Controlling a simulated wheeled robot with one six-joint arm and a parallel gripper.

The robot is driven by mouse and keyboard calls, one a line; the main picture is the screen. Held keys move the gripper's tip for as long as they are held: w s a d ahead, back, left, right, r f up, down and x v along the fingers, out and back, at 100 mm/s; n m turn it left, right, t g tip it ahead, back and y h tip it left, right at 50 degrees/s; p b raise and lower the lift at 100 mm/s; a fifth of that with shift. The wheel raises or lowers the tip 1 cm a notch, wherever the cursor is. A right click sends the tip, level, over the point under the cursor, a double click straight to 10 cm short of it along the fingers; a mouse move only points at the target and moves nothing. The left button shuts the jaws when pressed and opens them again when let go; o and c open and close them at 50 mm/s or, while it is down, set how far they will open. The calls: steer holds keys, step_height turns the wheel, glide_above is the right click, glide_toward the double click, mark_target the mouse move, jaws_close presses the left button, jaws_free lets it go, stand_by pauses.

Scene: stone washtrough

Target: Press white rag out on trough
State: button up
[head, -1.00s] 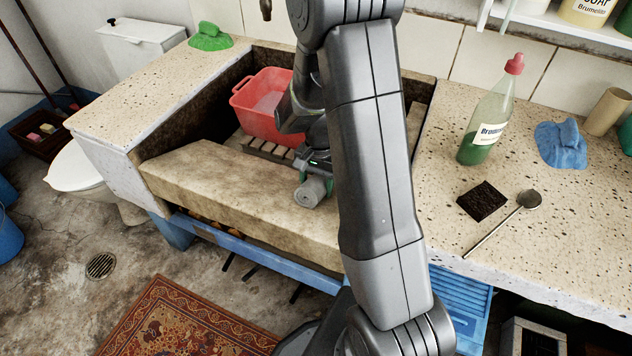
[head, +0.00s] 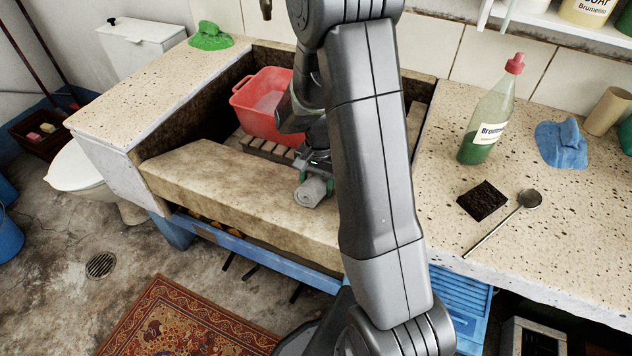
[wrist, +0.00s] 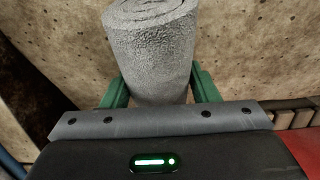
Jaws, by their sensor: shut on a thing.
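The white rag is a rolled, light grey bundle of cloth (head: 311,192) at the front ledge of the stone trough (head: 235,190). My gripper (head: 312,166) is shut on the rag from behind. In the wrist view the rag (wrist: 153,55) stands between the two green fingers of my gripper (wrist: 160,88), its coiled end at the top. Pale stone shows behind it. I cannot tell whether the rag touches the ledge. My arm hides the right part of the trough.
A red basin (head: 262,105) stands on a wooden slatted rack (head: 268,150) inside the trough. On the right counter are a green-liquid bottle (head: 488,115), a blue cloth (head: 561,145), a dark sponge (head: 483,200) and a long-handled spoon (head: 500,225). A green cloth (head: 210,38) lies at the back left.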

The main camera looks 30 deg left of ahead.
steer(key=shift+s+d+f, duration=0.15)
steer(key=shift+s+d, duration=0.05)
stand_by(0.4)
steer(key=shift+w+a+r+p, duration=0.1)
steer(key=shift+w+r+p, duration=0.45)
steer(key=shift+r+p, duration=0.45)
steer(key=shift+w+a+r+p, duration=0.15)
steer(key=shift+w+r+p, duration=0.5)
steer(key=shift+r, duration=0.55)
steer(key=shift+w+a+r+p, duration=0.1)
steer(key=shift+w+r+p, duration=0.3)
steer(key=shift+r+p, duration=0.65)
steer(key=shift+r, duration=0.15)
